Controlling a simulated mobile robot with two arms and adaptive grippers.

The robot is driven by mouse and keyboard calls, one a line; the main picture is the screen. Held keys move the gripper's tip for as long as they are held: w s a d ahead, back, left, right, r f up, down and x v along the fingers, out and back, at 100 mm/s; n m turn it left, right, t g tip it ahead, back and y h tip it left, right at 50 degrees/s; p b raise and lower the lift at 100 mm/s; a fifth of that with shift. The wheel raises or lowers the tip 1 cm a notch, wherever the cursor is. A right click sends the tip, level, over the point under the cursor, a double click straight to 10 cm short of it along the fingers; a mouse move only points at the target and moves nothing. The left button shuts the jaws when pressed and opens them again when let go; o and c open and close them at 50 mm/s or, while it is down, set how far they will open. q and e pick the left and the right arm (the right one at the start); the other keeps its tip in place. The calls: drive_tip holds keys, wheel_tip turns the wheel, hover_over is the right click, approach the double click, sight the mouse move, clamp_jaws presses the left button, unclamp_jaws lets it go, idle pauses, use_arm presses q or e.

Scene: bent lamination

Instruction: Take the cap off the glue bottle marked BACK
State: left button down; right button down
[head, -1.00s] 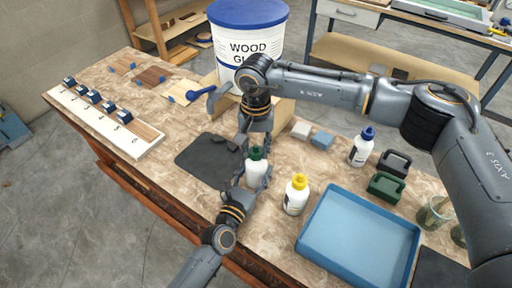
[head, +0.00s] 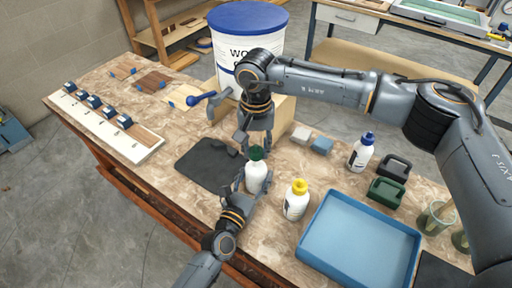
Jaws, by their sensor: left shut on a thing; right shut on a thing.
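A white glue bottle (head: 256,178) stands upright near the middle of the table. My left gripper (head: 252,186) is shut around its body from the front. Its green cap (head: 257,152) is between the fingers of my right gripper (head: 256,149), which reaches down from above and is shut on it. The cap is right over the bottle's top; I cannot tell whether there is a gap. No marking on this bottle is readable. Two other bottles stand apart: one with a yellow cap (head: 296,200) and one with a blue cap (head: 361,151).
A blue tray (head: 360,240) lies at the front right. A dark mat (head: 208,163) lies left of the bottle. A big wood glue bucket (head: 229,62) stands behind. Green (head: 386,191) and black (head: 395,167) holders and small blocks (head: 321,145) are to the right.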

sight(256, 146)
drive_tip(key=shift+r, duration=2)
use_arm(q)
drive_tip(key=shift+c, duration=2.1)
unclamp_jaws()
